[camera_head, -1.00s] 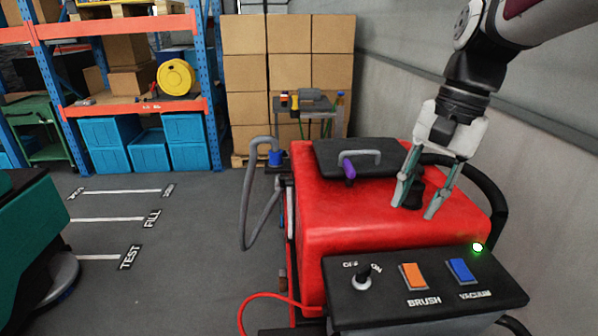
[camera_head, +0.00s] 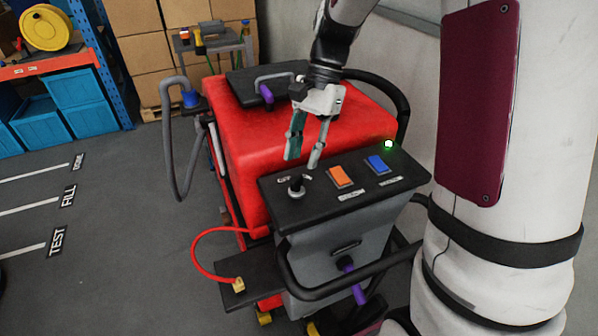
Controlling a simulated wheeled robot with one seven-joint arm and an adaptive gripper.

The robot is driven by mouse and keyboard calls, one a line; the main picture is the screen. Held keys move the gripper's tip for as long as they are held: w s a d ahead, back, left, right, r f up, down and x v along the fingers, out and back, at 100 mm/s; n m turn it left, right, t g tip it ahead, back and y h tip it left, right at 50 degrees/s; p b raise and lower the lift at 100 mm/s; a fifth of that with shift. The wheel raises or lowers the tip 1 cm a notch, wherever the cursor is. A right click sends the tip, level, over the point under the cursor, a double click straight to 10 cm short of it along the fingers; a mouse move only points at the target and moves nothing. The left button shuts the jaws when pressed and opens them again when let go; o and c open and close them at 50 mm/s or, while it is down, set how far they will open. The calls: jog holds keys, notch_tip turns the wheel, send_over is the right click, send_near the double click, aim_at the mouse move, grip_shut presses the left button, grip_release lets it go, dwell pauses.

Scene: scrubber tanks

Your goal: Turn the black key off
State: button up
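The black key (camera_head: 297,184) stands upright on the left of the dark control panel (camera_head: 330,209) of the red scrubber machine (camera_head: 245,150). Its OFF and ON marks are partly hidden or too small to read now. An orange brush switch (camera_head: 339,176) and a blue vacuum switch (camera_head: 377,164) sit to its right. A green light (camera_head: 388,144) glows at the panel's back right corner. My gripper (camera_head: 302,162) points down just behind and above the key, its two fingers apart with nothing between them. I cannot tell that it touches anything.
A black handle bar (camera_head: 335,285) rings the machine's front. A red cable (camera_head: 195,258) curves at its left. Cardboard boxes (camera_head: 130,50) stand behind; open floor (camera_head: 130,200) lies left.

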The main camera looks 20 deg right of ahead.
aim_at(298, 177)
jog(key=shift+p+x, duration=0.3)
jog(key=shift+x, duration=2.4)
grip_shut()
